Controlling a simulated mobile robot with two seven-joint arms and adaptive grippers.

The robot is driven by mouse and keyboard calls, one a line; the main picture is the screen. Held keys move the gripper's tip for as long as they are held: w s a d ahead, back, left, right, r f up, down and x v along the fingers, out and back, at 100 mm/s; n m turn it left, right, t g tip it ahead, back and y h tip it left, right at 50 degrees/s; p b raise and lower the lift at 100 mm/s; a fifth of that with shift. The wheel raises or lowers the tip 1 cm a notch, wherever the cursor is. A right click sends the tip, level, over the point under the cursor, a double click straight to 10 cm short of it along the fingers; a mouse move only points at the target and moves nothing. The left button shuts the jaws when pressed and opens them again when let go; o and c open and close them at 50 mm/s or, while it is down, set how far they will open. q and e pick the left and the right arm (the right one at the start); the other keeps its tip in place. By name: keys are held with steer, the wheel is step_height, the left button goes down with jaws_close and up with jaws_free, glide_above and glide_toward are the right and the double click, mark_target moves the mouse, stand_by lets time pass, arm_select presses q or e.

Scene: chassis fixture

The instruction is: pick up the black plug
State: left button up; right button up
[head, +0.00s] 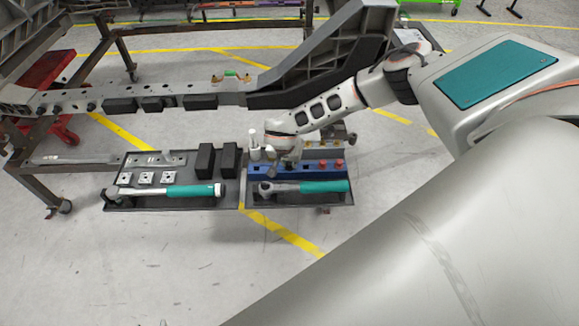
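My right gripper (275,168) points down over the left part of the blue rack (316,173) in the right tray. It hides part of the rack, and its fingers are too small and dark to tell whether they are open or shut. A small dark spot in the rack, just right of the gripper, may be a black plug or an empty hole; I cannot tell which. Two red plugs (332,163) stand upright in the rack's right part. My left gripper is not in view.
A teal-handled tool (320,187) lies in front of the rack. The left tray (232,204) holds another teal-handled tool (187,191), two black blocks (205,160) and several square metal parts (146,178). The grey chassis frame (275,92) runs behind the trays.

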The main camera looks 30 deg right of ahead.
steer(key=shift+r, duration=0.15)
step_height(320, 180, up, 20)
steer(key=p, duration=0.2)
steer(key=shift+p, duration=0.4)
stand_by(0.3)
step_height(320, 180, up, 5)
steer(key=p, duration=0.5)
glide_above(289, 163)
steer(key=shift+s+a, duration=0.1)
steer(key=shift+s, duration=0.05)
steer(key=shift+f, duration=0.2)
stand_by(0.4)
